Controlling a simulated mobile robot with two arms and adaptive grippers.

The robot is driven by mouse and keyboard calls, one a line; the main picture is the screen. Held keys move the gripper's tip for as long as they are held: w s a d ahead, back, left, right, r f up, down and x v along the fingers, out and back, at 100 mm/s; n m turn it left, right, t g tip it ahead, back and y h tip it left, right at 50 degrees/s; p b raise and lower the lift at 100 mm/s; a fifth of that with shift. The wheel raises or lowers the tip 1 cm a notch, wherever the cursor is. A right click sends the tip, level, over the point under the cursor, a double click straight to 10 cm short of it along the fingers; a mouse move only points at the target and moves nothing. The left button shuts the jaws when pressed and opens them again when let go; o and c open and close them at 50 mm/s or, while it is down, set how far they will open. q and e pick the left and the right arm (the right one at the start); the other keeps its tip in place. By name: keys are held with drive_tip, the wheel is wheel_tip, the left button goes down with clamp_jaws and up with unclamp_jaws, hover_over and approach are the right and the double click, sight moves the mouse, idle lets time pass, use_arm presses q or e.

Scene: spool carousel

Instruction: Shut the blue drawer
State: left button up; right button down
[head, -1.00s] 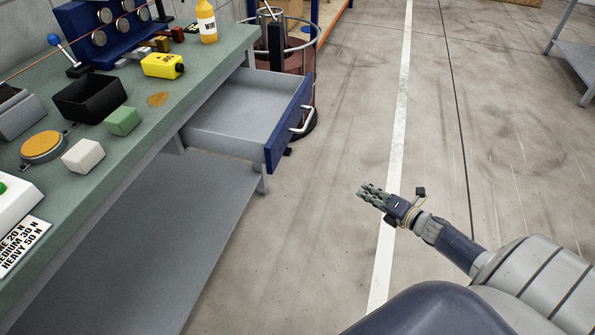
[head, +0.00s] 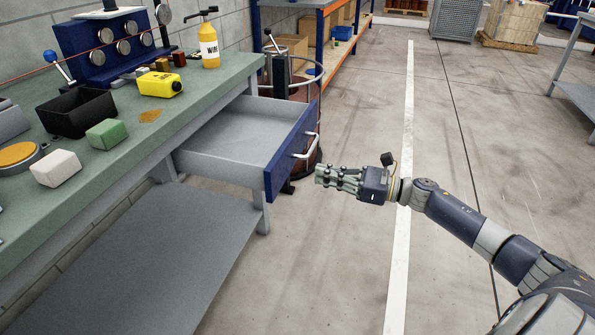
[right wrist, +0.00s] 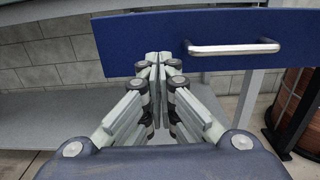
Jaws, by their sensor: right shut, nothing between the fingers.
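The blue drawer (head: 285,160) is pulled out from under the green bench top, and its grey inside looks empty. Its silver handle (head: 307,147) faces right in the head view. My right gripper (head: 320,175) is shut and empty, just to the right of the blue front and a little below the handle. In the right wrist view the shut fingertips (right wrist: 157,60) overlap the blue front (right wrist: 145,38), left of the handle (right wrist: 235,49). I cannot tell if they touch it. My left gripper is not in view.
The workbench (head: 150,130) carries a yellow camera-like box (head: 160,84), a bottle (head: 208,45), a black bin (head: 75,112), and green (head: 106,134) and white (head: 56,168) blocks. A barrel (head: 305,115) in a ring frame stands behind the drawer.

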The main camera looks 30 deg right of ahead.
sight(286, 167)
drive_tip(key=x, duration=0.7)
drive_tip(key=shift+w+a, duration=0.1)
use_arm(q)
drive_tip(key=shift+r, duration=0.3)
use_arm(e)
drive_tip(key=shift+w+a, duration=0.1)
